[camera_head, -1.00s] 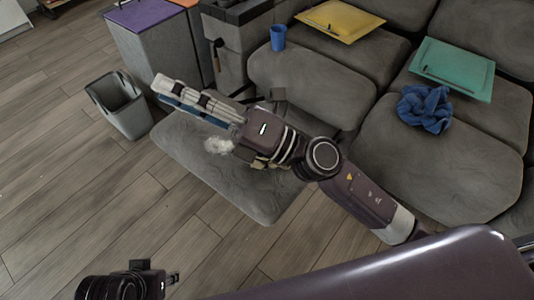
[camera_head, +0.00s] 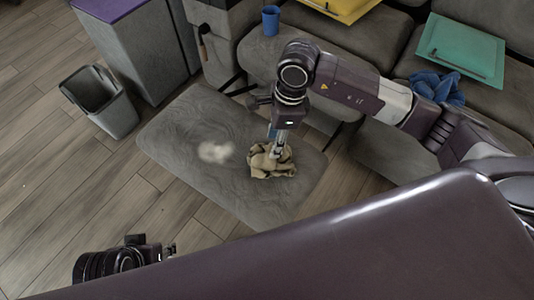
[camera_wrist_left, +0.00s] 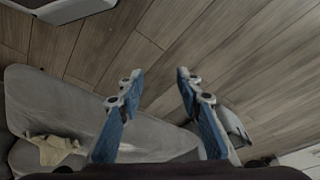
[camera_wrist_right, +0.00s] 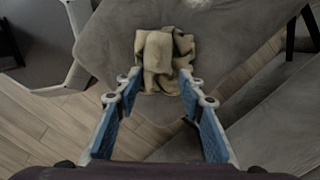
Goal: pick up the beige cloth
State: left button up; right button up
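The beige cloth (camera_head: 272,160) lies crumpled on the grey cushion-like mat (camera_head: 187,165) on the floor. My right gripper (camera_head: 279,147) points down over the cloth in the head view. In the right wrist view, its blue-padded fingers (camera_wrist_right: 160,90) are apart, and the cloth (camera_wrist_right: 160,58) lies just ahead of the tips with nothing gripped. My left gripper shows in the left wrist view with its fingers (camera_wrist_left: 154,78) wide apart and empty above the wood floor. The cloth (camera_wrist_left: 52,148) is at the lower left there. In the head view only part of the left wrist (camera_head: 120,262) shows.
A grey bin (camera_head: 102,100) stands at the left. The sofa (camera_head: 345,75) behind holds a blue cloth (camera_head: 437,88), a teal folder (camera_head: 460,50), a yellow folder (camera_head: 342,5) and a blue cup (camera_head: 271,20). A pale fluffy patch (camera_head: 215,151) lies on the mat.

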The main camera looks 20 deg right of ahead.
jog(key=f, duration=0.4)
jog(key=f+b, duration=0.1)
jog(key=f, duration=0.1)
jog(key=shift+s+a+f, duration=0.2)
jog(key=shift+a+f, duration=0.05)
jog(key=shift+a, duration=0.1)
jog(key=shift+c, duration=0.2)
grip_shut()
